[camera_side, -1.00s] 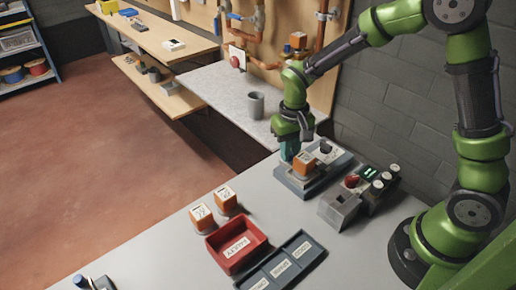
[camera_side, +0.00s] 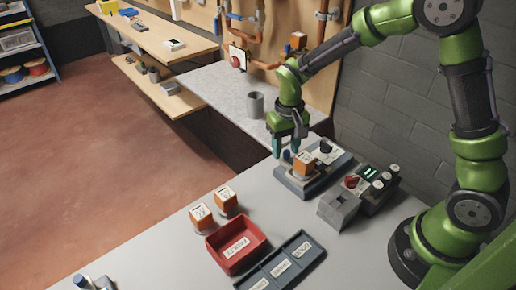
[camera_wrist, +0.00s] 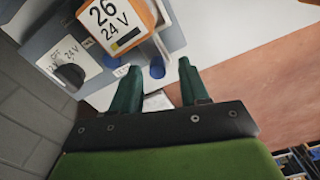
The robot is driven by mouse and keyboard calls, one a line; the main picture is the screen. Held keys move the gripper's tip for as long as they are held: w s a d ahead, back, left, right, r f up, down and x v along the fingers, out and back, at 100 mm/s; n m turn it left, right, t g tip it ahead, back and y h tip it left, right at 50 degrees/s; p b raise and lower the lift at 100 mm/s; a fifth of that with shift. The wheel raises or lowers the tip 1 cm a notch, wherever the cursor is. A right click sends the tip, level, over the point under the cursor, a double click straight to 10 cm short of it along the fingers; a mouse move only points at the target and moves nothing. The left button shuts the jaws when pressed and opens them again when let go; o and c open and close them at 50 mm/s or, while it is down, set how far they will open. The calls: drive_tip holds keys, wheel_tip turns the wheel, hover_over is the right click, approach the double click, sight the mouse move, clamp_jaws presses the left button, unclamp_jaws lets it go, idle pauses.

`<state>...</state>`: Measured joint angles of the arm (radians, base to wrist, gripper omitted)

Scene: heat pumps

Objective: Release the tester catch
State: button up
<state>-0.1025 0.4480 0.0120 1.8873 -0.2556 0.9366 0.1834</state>
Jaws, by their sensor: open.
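The tester (camera_side: 312,181) is a grey-blue box on the bench, with an orange-topped block marked 24 V (camera_side: 304,164) seated on it and a black knob (camera_side: 326,147) beside that. A small blue catch (camera_side: 287,156) is at the tester's left end. My gripper (camera_side: 287,149) is open at that end, its two dark green fingers pointing down. In the wrist view, the blue catch (camera_wrist: 157,71) appears between the open fingertips, near the orange block (camera_wrist: 117,22). I cannot tell whether either finger touches it.
A grey box (camera_side: 338,209) and a device with a red knob and green display (camera_side: 372,176) stand to the right. Two orange-topped blocks (camera_side: 213,208), a red bin (camera_side: 238,262) and a divided tray (camera_side: 300,247) lie in front. A grey cup (camera_side: 256,104) stands behind.

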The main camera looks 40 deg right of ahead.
sight(286, 150)
drive_tip(key=shift+r, duration=0.1)
wheel_tip(286, 150, up, 17)
idle(0.4)
drive_tip(key=s+d+r+t+y, duration=0.1)
drive_tip(key=s+t, duration=0.6)
drive_tip(key=s, duration=0.9)
drive_tip(key=shift+s+r+y, duration=0.2)
drive_tip(key=shift+y, duration=0.3)
drive_tip(key=shift+d, duration=0.1)
